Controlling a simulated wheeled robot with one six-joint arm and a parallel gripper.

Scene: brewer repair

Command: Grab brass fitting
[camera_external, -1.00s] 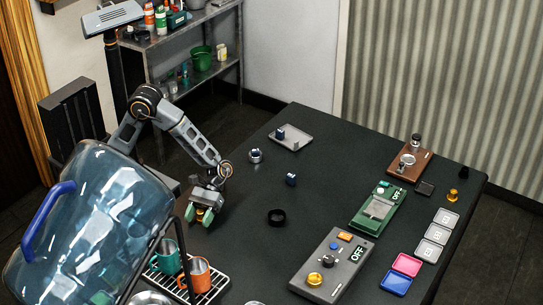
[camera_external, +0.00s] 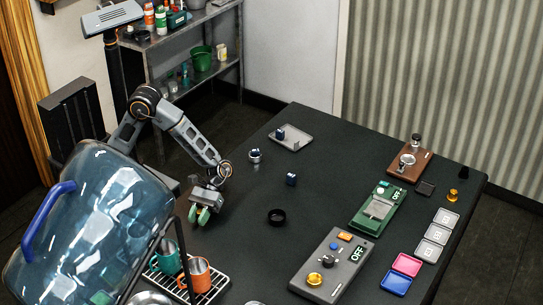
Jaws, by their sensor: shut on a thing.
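My gripper (camera_external: 197,215) is at the left part of the dark table, pointing down, low over the tabletop. Its green fingertips are close together, shut on the brass fitting. The fitting is hidden between and behind the fingers now; a bit of yellow showed there a second ago. I cannot tell whether it touches the table.
A large blue water jug (camera_external: 95,225) stands in front at left. A drip rack (camera_external: 215,290) holds a teal mug (camera_external: 167,257) and an orange mug (camera_external: 197,275) close below my gripper. A black ring (camera_external: 277,217) and a blue cube (camera_external: 291,179) lie to the right.

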